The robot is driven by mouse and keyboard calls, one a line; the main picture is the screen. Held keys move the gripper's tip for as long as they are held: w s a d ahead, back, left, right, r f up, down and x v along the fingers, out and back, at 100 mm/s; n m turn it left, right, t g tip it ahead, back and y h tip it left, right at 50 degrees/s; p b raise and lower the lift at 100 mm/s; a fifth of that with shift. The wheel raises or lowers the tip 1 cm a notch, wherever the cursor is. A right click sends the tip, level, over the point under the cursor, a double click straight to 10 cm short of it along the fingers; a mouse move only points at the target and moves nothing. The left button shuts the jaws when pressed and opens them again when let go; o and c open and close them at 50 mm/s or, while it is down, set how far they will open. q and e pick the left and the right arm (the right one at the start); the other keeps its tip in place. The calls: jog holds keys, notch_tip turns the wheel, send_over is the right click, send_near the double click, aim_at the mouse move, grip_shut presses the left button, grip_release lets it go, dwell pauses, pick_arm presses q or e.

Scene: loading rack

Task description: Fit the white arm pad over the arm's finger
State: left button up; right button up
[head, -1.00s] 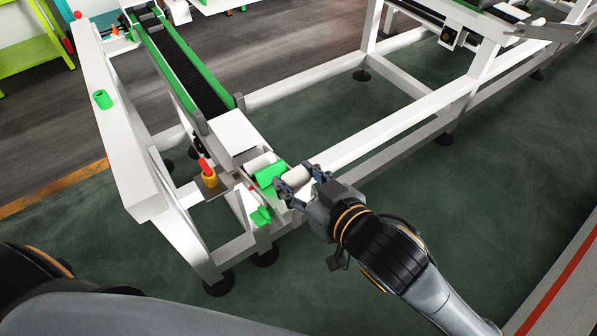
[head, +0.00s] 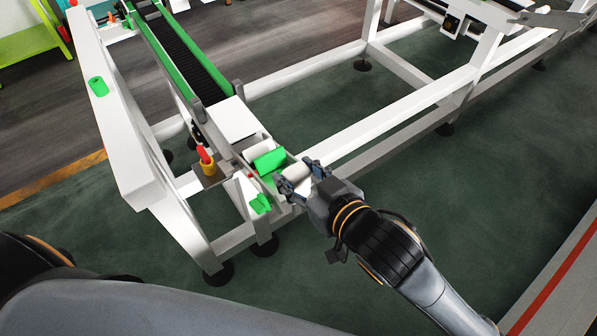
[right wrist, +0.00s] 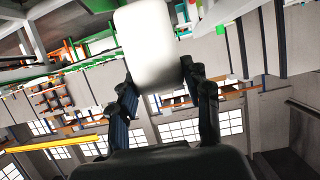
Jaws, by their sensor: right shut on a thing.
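The white arm pad (head: 295,174) is a short, pale, rounded piece at the end of the rack's arm in the head view. My right gripper (head: 297,181) is shut on it, with a finger on either side. In the right wrist view the pad (right wrist: 148,46) stands out beyond the fingertips of the right gripper (right wrist: 165,88). A green piece (head: 270,161) and a white roller-like piece (head: 258,149) lie just up and left of the pad. I cannot tell which part is the arm's finger. My left gripper is out of view.
The white rack frame (head: 128,150) and a conveyor (head: 188,62) with green sides stand behind and left. A yellow-and-red part (head: 207,162) and a green knob (head: 260,204) sit close by. Long white rails run to the upper right. Open green floor lies to the right.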

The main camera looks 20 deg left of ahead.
jog(key=shift+f, duration=0.35)
dwell(0.5)
jog(key=o, duration=1.3)
